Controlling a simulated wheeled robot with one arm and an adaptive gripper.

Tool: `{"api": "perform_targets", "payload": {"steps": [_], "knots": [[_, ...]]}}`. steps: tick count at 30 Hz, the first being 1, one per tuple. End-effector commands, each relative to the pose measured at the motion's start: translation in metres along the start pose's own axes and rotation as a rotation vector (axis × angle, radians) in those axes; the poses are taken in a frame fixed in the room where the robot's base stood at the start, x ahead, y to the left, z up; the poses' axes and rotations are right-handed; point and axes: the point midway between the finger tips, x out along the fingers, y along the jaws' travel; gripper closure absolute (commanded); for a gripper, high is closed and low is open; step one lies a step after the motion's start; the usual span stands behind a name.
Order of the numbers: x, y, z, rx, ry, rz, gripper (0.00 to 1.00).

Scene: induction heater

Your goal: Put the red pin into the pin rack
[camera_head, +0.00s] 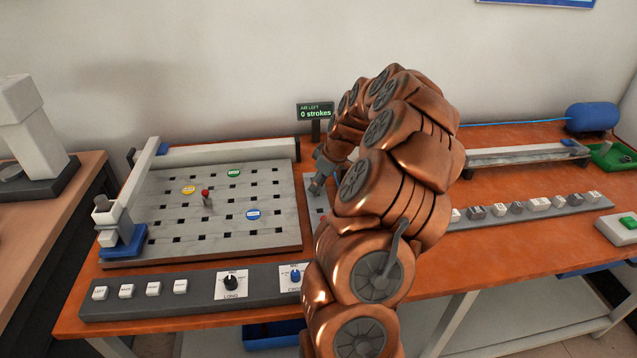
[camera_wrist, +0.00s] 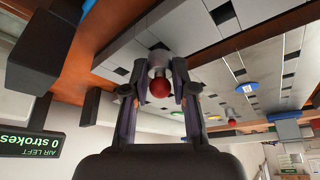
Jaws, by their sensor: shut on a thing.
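My gripper (camera_wrist: 158,82) is shut on a red-topped grey pin (camera_wrist: 158,88), whose red ball faces the palm. In the head view, my gripper (camera_head: 319,184) is low over a narrow light plate (camera_head: 312,198), mostly hidden by my arm. In the wrist view, a light surface with dark square holes (camera_wrist: 130,66) lies beyond the pin. I cannot tell whether the pin's tip is in a hole or above one. Another red-topped pin (camera_head: 206,197) stands upright on the large holed board (camera_head: 275,232); it also shows in the wrist view (camera_wrist: 230,113). No label marks the pin rack.
Yellow (camera_head: 188,190), green (camera_head: 234,173) and blue (camera_head: 253,214) discs lie on the board. A display (camera_head: 315,111) reading "AIR LEFT 0 strokes" stands behind my gripper. A control panel (camera_head: 205,290) with buttons and knobs runs along the front. A blue tank (camera_head: 592,117) is at the back right.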

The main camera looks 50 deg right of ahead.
Motion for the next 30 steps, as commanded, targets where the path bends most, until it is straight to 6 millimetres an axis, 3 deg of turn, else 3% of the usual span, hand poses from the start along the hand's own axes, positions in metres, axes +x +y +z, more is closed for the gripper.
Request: {"api": "perform_targets", "payload": {"steps": [28, 29, 30], "knots": [[0.0071, 0.0001, 0.0031, 0.001, 0.000, 0.000, 1.00], [0.0070, 0.0002, 0.0031, 0.000, 0.000, 0.000, 0.72], [0.0071, 0.0002, 0.0031, 0.001, 0.000, 0.000, 0.68]]}}
